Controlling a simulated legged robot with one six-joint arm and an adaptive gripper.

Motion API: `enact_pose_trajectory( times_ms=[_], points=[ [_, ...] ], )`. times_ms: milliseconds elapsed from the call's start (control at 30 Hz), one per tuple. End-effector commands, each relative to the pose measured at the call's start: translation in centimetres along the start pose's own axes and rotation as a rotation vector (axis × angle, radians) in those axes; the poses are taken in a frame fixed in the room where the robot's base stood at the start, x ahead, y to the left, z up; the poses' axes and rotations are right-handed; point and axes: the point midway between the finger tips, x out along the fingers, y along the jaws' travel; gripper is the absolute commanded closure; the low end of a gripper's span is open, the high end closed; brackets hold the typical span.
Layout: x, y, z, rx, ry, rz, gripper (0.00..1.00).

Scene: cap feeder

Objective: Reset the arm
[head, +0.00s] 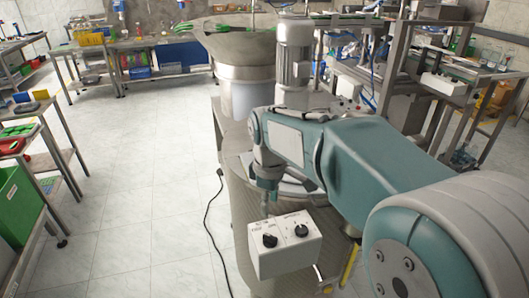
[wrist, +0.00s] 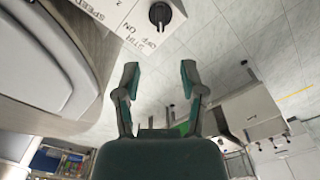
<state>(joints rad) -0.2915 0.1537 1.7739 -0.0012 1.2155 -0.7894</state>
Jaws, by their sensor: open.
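My arm reaches from the lower right of the head view toward the cap feeder. My gripper (wrist: 159,82) is open in the wrist view, with nothing between its two teal-tipped fingers. In the head view it is partly hidden by my arm, near the control box. The white control box (head: 286,256) with two black knobs is mounted low on the feeder. In the wrist view, the box (wrist: 130,18) and one black knob (wrist: 160,14) lie beyond the fingertips, apart from them. Printed words such as SPEED and STIR show on its face.
The feeder's metal bowl (head: 243,45) and a grey motor (head: 295,50) stand behind my arm. Metal framework fills the right. A black cable (head: 209,215) runs along the floor. Workbenches line the left, with a green bin (head: 18,203). The tiled floor at left-centre is clear.

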Motion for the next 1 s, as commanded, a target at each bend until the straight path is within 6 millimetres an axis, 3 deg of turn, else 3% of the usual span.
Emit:
enact_pose_trajectory(
  times_ms=[167,300,533,800,1000],
  points=[
    [-1.1,-0.5,1.8,0.072,0.026,0.025,0.47],
    [-2.9,-1.8,5.5,0.236,0.085,0.077,0.47],
    [-4.3,-4.7,11.5,0.528,0.197,0.155,0.47],
    [-3.8,-8.7,17.4,0.860,0.345,0.231,0.47],
    [-2.7,-10.7,19.9,1.026,0.428,0.261,0.47]
  ],
)
